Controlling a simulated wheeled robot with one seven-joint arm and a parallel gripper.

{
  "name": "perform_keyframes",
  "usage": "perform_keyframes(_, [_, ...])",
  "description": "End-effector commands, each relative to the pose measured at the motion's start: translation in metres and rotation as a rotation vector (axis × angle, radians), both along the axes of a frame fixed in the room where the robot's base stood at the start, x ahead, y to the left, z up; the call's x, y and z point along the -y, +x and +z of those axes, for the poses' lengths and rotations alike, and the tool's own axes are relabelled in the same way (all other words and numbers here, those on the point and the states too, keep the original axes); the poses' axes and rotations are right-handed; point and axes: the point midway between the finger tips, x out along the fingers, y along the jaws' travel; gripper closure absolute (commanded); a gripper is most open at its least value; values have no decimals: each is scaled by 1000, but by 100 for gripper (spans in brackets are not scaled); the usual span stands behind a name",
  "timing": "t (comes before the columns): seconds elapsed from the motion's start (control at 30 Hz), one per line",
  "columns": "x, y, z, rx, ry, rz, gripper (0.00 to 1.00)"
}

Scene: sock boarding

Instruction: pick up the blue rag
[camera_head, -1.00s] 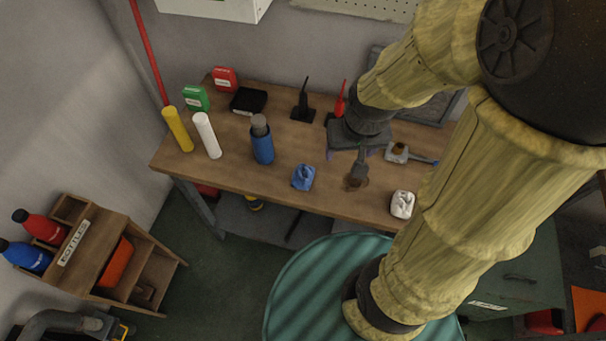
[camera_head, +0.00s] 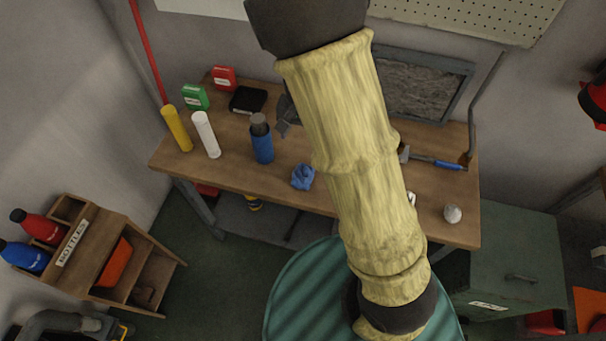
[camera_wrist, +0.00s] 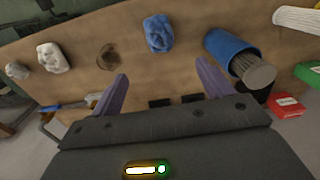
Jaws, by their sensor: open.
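The blue rag (camera_head: 303,177) lies crumpled on the wooden workbench (camera_head: 230,178), near its front edge and right of the blue bottle. In the wrist view the rag (camera_wrist: 158,34) lies beyond my gripper's fingertips, roughly centred between them. My gripper (camera_wrist: 161,68) is open, with two purple fingers spread apart and nothing between them. The fingers do not touch the rag. In the head view my arm hides most of the gripper; a grey part of it shows behind the bottle's right side.
White (camera_head: 206,135) and yellow (camera_head: 177,130) cylinders stand further left. A white crumpled rag (camera_wrist: 52,57), a brown piece (camera_wrist: 108,56) and a grey lump (camera_head: 453,214) lie on the other side.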

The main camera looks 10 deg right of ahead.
Motion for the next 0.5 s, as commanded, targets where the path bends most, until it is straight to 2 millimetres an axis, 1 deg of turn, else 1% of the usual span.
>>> perform_keyframes(0.07, [0,0,-2,-1,0,0,21])
perform_keyframes(0.17, [0,-1,-9,-4,-1,0,21])
perform_keyframes(0.27, [1,-1,-24,-5,-2,-1,21])
perform_keyframes(0.5, [1,-1,-67,-5,-1,0,21])
